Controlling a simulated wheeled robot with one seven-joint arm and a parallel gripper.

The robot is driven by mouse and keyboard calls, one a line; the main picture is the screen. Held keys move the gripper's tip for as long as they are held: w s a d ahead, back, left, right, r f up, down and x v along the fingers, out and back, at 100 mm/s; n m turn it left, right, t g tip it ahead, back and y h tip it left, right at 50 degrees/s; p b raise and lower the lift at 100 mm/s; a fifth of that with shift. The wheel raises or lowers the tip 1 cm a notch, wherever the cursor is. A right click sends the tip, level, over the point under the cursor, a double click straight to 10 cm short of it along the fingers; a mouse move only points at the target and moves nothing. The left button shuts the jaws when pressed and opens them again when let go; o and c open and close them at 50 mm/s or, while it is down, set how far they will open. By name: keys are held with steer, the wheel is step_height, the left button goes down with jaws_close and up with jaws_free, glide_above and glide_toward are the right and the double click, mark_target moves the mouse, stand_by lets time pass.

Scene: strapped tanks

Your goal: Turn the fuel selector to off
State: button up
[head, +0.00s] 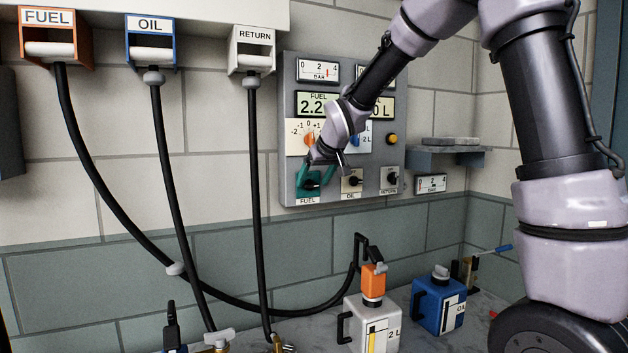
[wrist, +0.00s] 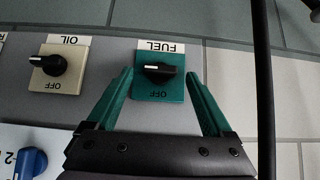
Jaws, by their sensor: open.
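The fuel selector (wrist: 160,88) is a black knob on a teal plate marked OFF and FUEL. The wrist view shows it upside down; the knob lies crosswise with its white mark to the left, not toward OFF. It also shows low on the wall panel in the head view (head: 308,184), partly covered by my gripper. My gripper (wrist: 160,76) is open, its teal fingers on either side of the selector plate with the knob between their tips. I see gaps beside the knob and cannot tell how far off the tips are.
The oil selector (wrist: 50,66) sits beside the fuel one, with the return selector (head: 390,180) beyond. A blue knob (wrist: 31,162) is nearby. A black hose (head: 254,190) hangs left of the panel. Jugs (head: 373,318) stand on the bench below.

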jaws_close()
